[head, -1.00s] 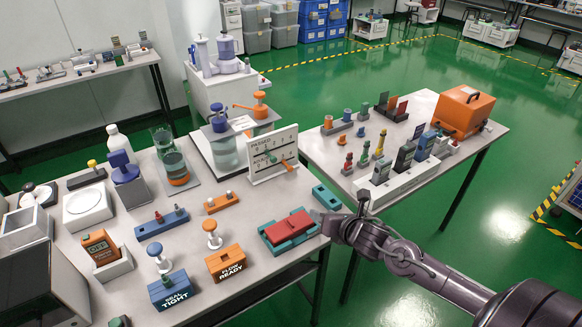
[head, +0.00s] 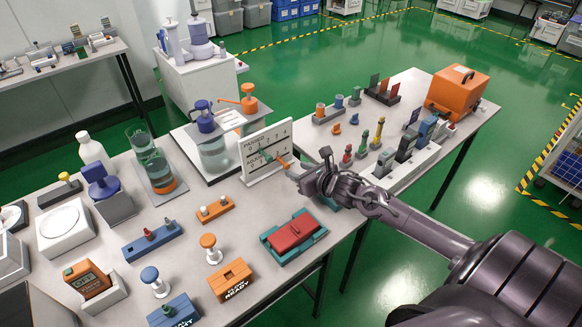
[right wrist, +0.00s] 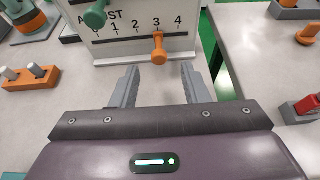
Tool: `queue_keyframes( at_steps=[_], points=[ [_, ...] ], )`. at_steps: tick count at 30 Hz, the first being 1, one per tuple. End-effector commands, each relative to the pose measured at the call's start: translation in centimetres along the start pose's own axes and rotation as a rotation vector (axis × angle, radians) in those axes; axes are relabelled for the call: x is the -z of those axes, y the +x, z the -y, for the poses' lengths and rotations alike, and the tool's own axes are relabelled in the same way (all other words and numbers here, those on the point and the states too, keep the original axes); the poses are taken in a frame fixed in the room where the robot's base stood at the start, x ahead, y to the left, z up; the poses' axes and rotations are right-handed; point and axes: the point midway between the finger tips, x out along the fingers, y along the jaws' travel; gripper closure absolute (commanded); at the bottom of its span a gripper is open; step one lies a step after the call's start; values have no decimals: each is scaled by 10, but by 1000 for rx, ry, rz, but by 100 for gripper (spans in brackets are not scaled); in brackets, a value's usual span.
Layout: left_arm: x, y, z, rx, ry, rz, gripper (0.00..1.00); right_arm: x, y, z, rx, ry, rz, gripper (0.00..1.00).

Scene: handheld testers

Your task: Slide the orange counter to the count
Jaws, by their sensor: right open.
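A white upright board (head: 258,172) stands on the left table, with a PASSED row above an ADJUST row. The orange counter (right wrist: 158,48) sits in the lower slot under the 3 of the 0 to 4 scale. It also shows in the head view (head: 283,162), just beyond my gripper. A green counter (right wrist: 96,14) sits in the upper slot, above the 0 in the right wrist view. My right gripper (right wrist: 160,84) is open and empty in front of the board, its fingers pointing at the orange counter and apart from it. My left gripper is not in view.
A red block in a teal tray (head: 319,243) lies nearer on the table. An orange rack with pegs (head: 228,205) is left of the board. Jars with pumps (head: 211,150) stand behind it. A second table (head: 408,84) stands to the right, across a gap.

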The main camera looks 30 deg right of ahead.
Motion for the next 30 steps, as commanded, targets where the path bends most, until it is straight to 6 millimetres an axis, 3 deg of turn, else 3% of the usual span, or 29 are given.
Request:
queue_keyframes(
  at_steps=[5, 9, 13, 20, 27, 30],
  points=[
    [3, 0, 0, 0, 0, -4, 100, -2, 24, 0, 0, 4, 3, 59],
    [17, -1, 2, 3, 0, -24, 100, 0, 34, -1, -2, 2, 0, 59],
    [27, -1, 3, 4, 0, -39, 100, 0, 38, -2, -3, 1, 0, 59],
    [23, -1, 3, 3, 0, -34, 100, 0, 38, -2, -3, 0, -1, 60],
    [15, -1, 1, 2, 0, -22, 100, 0, 38, -1, -2, 1, 0, 91],
    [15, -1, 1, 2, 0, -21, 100, 0, 38, -1, -2, 1, 0, 100]
  ],
)
